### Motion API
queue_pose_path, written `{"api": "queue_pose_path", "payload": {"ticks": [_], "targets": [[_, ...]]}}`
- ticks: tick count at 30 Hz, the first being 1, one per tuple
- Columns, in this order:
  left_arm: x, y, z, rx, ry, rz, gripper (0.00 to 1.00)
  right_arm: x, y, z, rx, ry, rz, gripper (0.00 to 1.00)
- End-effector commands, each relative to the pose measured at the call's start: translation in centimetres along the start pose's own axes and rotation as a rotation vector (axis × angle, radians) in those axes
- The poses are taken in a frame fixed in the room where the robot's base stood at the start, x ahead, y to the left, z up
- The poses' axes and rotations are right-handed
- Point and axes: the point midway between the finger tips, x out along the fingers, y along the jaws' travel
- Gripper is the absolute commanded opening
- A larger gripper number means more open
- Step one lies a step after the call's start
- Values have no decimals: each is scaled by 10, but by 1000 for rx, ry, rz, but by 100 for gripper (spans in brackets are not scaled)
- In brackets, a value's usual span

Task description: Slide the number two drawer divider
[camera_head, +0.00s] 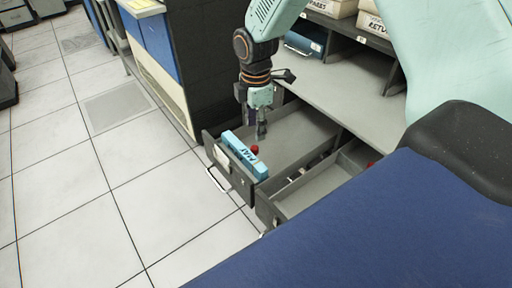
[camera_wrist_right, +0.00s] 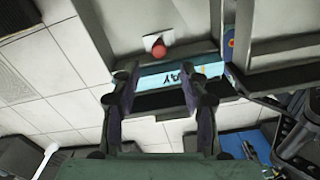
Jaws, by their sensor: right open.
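An open grey drawer (camera_head: 290,130) holds a light blue block (camera_head: 245,156) lettered "MAY" near its front panel. A red round knob (camera_head: 254,149) stands beside the block, on its inner side. My right gripper (camera_head: 261,118) hangs pointing down over this drawer, just behind the knob. In the right wrist view my right gripper (camera_wrist_right: 160,95) has its fingers apart with nothing held. The blue block (camera_wrist_right: 165,77) shows beyond and between the fingers, and the red knob (camera_wrist_right: 158,48) lies past them. Which part is the divider is unclear. My left gripper is not in view.
A second open drawer (camera_head: 318,186) sits to the right. A grey counter (camera_head: 345,88) with shelved boxes (camera_head: 375,25) lies behind. A dark cabinet (camera_head: 205,60) stands left of the drawer. The tiled floor (camera_head: 80,200) at left is clear.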

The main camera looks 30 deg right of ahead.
Motion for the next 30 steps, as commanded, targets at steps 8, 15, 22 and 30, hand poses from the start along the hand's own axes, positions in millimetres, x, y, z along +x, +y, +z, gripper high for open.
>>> {"api": "queue_pose_path", "payload": {"ticks": [8,15,22,30], "targets": [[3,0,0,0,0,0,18,39,1,2,0,-1,-4,45],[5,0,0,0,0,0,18,68,3,2,0,0,-1,45],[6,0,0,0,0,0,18,74,4,2,0,0,1,45],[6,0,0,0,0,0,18,74,4,2,0,0,0,35]]}}
